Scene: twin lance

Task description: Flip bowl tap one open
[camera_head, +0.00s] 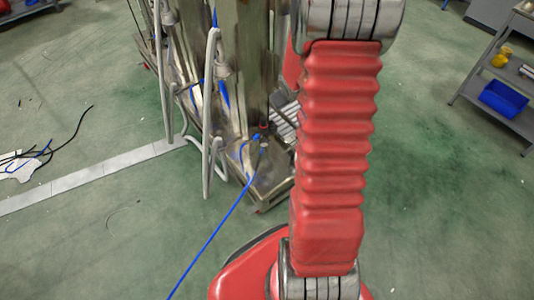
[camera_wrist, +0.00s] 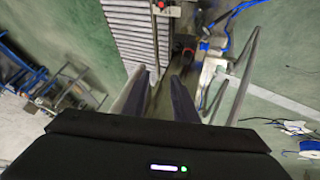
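My gripper (camera_wrist: 160,76) shows in the wrist view with its two dark fingers apart and nothing between them. A small red part (camera_wrist: 161,4) on a metal fitting shows at the top edge of the wrist view, beyond the fingertips. A blue part (camera_wrist: 204,46) on a pale metal fitting lies to the right of the fingers. I cannot tell which of these, if any, is bowl tap one. In the head view, the steel machine (camera_head: 245,60) stands beside my red arm, with blue fittings (camera_head: 257,137) low on its front. My gripper is out of the head view.
Grey bent pipes (camera_head: 209,120) stand at the machine's left side, and a blue hose (camera_head: 215,235) runs over the green floor. A shelf with a blue bin (camera_head: 503,98) is at the right. Black cables (camera_head: 60,145) lie at the left. A slatted grey panel (camera_wrist: 137,35) lies ahead of my fingers.

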